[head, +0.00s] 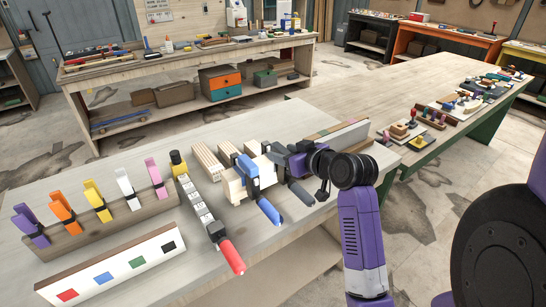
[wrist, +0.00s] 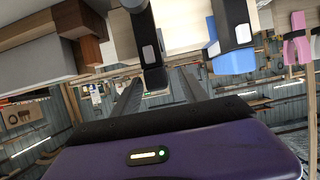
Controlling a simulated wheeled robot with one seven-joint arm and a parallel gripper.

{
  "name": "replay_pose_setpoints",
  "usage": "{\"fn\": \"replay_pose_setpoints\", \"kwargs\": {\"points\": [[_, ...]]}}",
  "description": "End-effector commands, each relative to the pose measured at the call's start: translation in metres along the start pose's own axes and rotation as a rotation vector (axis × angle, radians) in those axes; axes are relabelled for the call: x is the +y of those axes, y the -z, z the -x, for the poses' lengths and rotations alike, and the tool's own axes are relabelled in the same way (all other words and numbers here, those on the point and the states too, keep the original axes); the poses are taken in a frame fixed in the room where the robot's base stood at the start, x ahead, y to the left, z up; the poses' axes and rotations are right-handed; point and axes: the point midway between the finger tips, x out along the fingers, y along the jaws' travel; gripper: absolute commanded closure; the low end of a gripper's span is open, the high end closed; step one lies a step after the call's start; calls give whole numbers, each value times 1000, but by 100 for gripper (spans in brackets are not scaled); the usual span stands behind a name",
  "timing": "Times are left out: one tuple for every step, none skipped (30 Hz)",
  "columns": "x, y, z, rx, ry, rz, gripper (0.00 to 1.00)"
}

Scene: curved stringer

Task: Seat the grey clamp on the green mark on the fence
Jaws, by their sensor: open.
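The grey clamp (head: 301,191) is on the pale wooden workpiece at the middle of the near bench, beside a blue clamp (head: 268,208). In the wrist view the grey clamp (wrist: 150,50) hangs down with its end between my finger tips; the blue clamp (wrist: 229,38) is to its right. My gripper (wrist: 160,82) is open around or just short of the grey clamp's end; contact is unclear. In the head view my gripper (head: 283,152) partly covers the clamp. The white fence (head: 118,270) at the front left bears red, blue, green and black marks; the green mark (head: 134,261) is bare.
A bar clamp with a red handle (head: 230,257) lies between the workpiece and the fence. A rack (head: 75,236) holds several coloured clamps behind the fence. A block with a wooden top (head: 345,136) stands right of the workpiece. Bare bench top lies at the far left.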

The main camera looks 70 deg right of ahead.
Motion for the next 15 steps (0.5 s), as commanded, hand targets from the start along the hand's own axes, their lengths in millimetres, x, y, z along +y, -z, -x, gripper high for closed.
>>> {"fn": "replay_pose_setpoints", "kwargs": {"points": [[1, 1, -4, -2, -1, -1, 49], [2, 2, -7, -1, -1, 0, 49], [2, 2, -12, -2, -1, 0, 49], [2, 3, -16, -2, -1, 0, 49], [3, 3, -21, -2, 0, 0, 49], [3, 3, -26, -3, -1, 0, 49], [4, 3, -31, -2, -1, 0, 49], [3, 3, -35, -2, 0, 0, 49], [3, 3, -40, -1, 0, 0, 49], [3, 3, -43, 0, 0, 0, 49], [3, 2, -46, -1, 0, 0, 49], [3, 2, -49, -1, 0, 0, 49], [3, 2, -50, 0, 0, 0, 49], [3, 2, -51, 0, -1, 0, 49], [3, 1, -51, 0, -1, 0, 49]]}}
